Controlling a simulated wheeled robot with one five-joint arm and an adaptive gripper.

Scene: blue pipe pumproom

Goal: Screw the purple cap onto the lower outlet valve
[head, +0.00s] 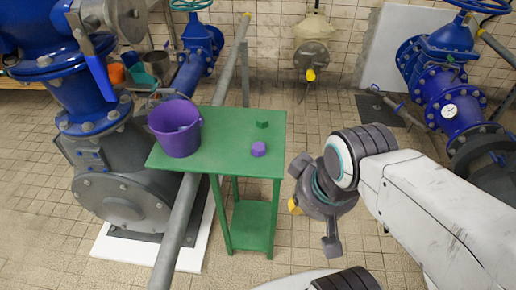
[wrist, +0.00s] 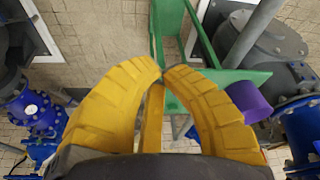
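The purple cap (head: 258,149) lies on the front right part of the green table (head: 222,143). My gripper (head: 294,207) is to the right of the table and apart from the cap; only a bit of its yellow shows in the head view. In the wrist view my gripper (wrist: 163,70) has its yellow fingertips together, with nothing visible between them. The cap is not visible in the wrist view. I cannot tell which fitting is the lower outlet valve; a beige valve (head: 313,50) with a yellow piece at its bottom is at the back wall.
A purple bucket (head: 175,132) stands on the table's left side, and a small green cap (head: 262,124) lies towards its back. A grey rail (head: 180,225) runs past the table's left. Blue pipework stands left and right. Tiled floor (head: 310,120) is clear behind my arm.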

